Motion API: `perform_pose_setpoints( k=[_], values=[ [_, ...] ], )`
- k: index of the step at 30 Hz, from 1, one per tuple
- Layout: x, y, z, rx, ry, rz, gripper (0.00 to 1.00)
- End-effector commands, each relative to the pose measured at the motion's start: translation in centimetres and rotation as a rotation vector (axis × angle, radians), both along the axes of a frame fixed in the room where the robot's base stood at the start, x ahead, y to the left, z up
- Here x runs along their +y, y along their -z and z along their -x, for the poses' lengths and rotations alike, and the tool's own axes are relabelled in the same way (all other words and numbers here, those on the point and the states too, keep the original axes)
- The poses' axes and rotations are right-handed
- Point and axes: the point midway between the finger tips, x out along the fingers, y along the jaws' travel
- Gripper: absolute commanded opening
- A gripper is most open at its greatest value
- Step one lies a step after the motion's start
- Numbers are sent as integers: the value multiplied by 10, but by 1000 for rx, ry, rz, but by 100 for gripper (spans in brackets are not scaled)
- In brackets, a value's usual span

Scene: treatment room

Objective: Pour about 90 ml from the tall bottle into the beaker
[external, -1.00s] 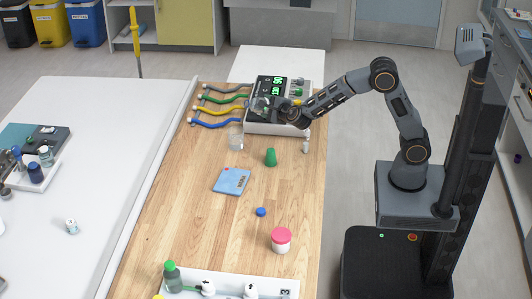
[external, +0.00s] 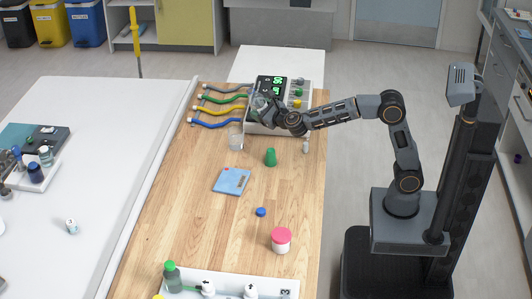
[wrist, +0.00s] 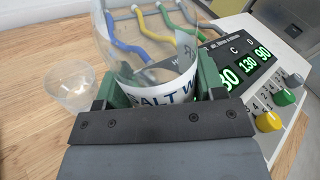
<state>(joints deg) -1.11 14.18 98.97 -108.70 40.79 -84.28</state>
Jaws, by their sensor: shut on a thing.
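The tall bottle is clear, with a white label reading "SALT W" and more letters cut off, in the wrist view (wrist: 150,93). My gripper (wrist: 160,82) is shut on it, with a green-padded finger on each side. In the external view the bottle (external: 262,106) is a faint clear shape at the end of my gripper (external: 276,115), in front of the grey device. The beaker (external: 235,138) is clear and stands upright on the wooden table, left of and nearer than the bottle. The wrist view shows the beaker (wrist: 73,90) left of the bottle, apart from it. Liquid levels are unclear.
The grey device (external: 290,122) with a lit display is close behind the bottle. Coloured hoses (external: 222,99) lie behind the beaker. A green cone-shaped object (external: 271,157), a blue pad (external: 231,181), a blue cap (external: 261,212) and a pink-lidded jar (external: 281,241) stand nearer.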

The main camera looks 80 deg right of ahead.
Motion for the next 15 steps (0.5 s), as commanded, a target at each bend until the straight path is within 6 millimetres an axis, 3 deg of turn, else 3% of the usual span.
perform_pose_setpoints(
  k=[1,15],
  values=[
    [0,7,0,-28,0,-19,33],
    [5,5,-5,-240,-2,-191,33]
  ],
)
